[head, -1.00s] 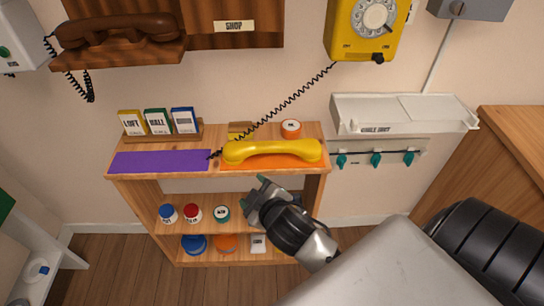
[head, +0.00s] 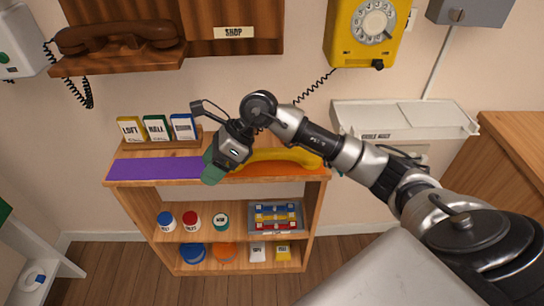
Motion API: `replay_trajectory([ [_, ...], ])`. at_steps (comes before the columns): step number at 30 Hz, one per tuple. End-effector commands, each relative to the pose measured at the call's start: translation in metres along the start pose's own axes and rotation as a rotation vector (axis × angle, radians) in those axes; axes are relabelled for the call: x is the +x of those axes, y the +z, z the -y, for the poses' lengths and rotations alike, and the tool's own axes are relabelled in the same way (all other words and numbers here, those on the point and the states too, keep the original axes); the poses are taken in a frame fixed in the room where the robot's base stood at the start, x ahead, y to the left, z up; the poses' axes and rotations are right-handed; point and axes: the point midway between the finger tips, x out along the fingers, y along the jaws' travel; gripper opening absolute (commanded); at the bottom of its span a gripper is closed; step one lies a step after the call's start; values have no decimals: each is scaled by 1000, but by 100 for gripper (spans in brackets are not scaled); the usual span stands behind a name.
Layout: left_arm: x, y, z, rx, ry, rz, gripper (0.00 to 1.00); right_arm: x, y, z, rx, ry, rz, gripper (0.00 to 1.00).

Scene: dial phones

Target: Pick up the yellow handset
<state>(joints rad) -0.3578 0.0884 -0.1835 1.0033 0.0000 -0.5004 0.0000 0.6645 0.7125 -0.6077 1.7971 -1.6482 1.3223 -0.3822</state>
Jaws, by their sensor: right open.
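The yellow handset (head: 290,155) lies on the orange mat (head: 277,170) on top of the wooden shelf unit. My right arm and gripper cover its left end and part of its upper side. My right gripper (head: 212,167) is over the shelf top, at the left end of the handset, with its teal fingertips pointing down near the edge of the purple mat (head: 150,168). It is open and nothing shows in it. Whether a finger touches the handset cannot be told. The yellow wall phone (head: 362,52) hangs above, its black cord partly hidden by my arm. My left gripper is out of view.
Three labelled cards (head: 157,128) stand in a holder behind the purple mat. Jars and a tray of coloured parts (head: 276,217) fill the shelf below. A brown phone (head: 120,36) hangs upper left. A white wall ledge (head: 400,118) is at right.

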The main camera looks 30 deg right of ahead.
Motion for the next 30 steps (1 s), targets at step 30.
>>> replay_trajectory([
  [30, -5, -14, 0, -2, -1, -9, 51, -82, -124, 93, 36, -277, -738, 64],
])
